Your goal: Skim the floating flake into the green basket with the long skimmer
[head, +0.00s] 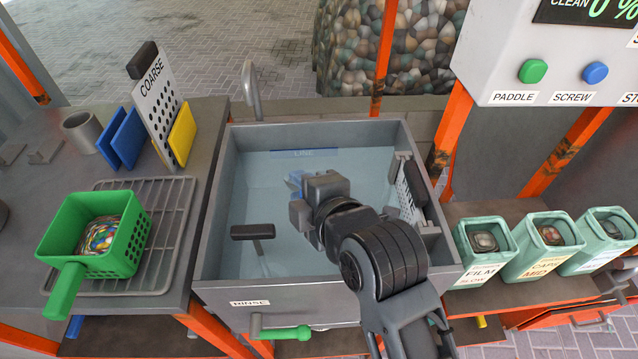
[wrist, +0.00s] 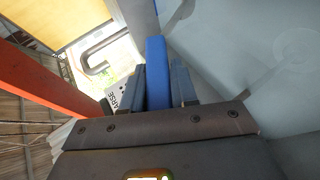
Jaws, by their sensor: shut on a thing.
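My gripper (head: 298,195) is low over the rinse tank (head: 213,225). In the wrist view a blue bar (wrist: 157,75) stands between its two grey fingers, and the jaws are shut on it. A bit of this blue (head: 293,179) shows just beyond the gripper in the head view. I cannot tell if it is the long skimmer's handle; its far end is hidden. The green basket (head: 130,232) stands on a wire rack left of the tank, with multicoloured pieces (head: 100,234) inside. I cannot make out a floating flake on the water (head: 350,162).
A dark T-shaped handle (head: 252,232) stands in the tank's left part. A perforated panel (head: 414,184) is at its right wall. Blue and yellow plates and a COARSE screen (head: 158,90) stand on the left bench. Several labelled bins (head: 484,255) stand right of the tank.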

